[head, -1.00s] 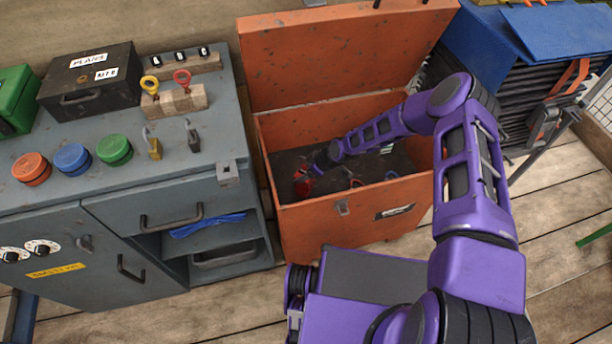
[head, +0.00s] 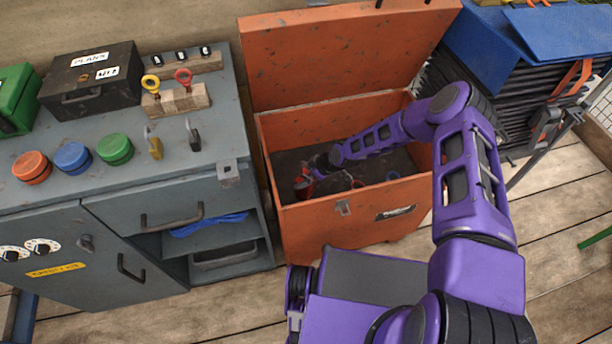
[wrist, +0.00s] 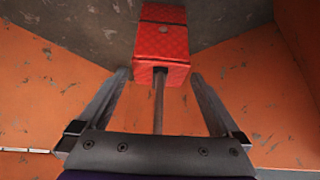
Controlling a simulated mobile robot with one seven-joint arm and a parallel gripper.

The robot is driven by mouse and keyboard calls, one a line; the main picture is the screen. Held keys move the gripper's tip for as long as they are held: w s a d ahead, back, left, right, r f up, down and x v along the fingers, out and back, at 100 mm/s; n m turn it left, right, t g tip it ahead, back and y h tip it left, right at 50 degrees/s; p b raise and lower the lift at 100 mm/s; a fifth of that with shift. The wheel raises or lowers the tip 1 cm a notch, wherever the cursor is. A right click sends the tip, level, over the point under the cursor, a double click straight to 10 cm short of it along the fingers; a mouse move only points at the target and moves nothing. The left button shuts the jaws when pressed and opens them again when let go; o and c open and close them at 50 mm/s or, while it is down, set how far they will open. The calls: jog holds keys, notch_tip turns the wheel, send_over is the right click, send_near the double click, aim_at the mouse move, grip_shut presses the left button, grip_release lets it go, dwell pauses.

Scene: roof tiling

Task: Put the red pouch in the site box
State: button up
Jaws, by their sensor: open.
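The site box (head: 300,225) is an orange chest with its lid up. The red pouch (wrist: 162,45) shows in the wrist view as a small red block with a quilted pattern, near the dark box floor. A thin grey rod runs from it back between my fingers; I cannot tell what it belongs to. In the head view a red shape (head: 303,187) sits inside the box at its left. My gripper (wrist: 158,82) is inside the box, open, with the pouch just beyond its fingertips. In the head view my gripper (head: 314,170) is partly hidden by the box and arm.
Small ring-like items (head: 357,184) lie inside the box near its front wall. A grey cabinet (head: 120,190) with coloured knobs, padlocks and a black case stands at left. Orange box walls surround my gripper closely. Dark stacked material (head: 500,105) is at right.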

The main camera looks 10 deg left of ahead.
jog(key=p+v, duration=0.1)
jog(key=v, duration=1)
jog(key=shift+d+r+p, duration=0.25)
jog(key=shift+r+p, duration=0.1)
jog(key=shift+p, duration=0.05)
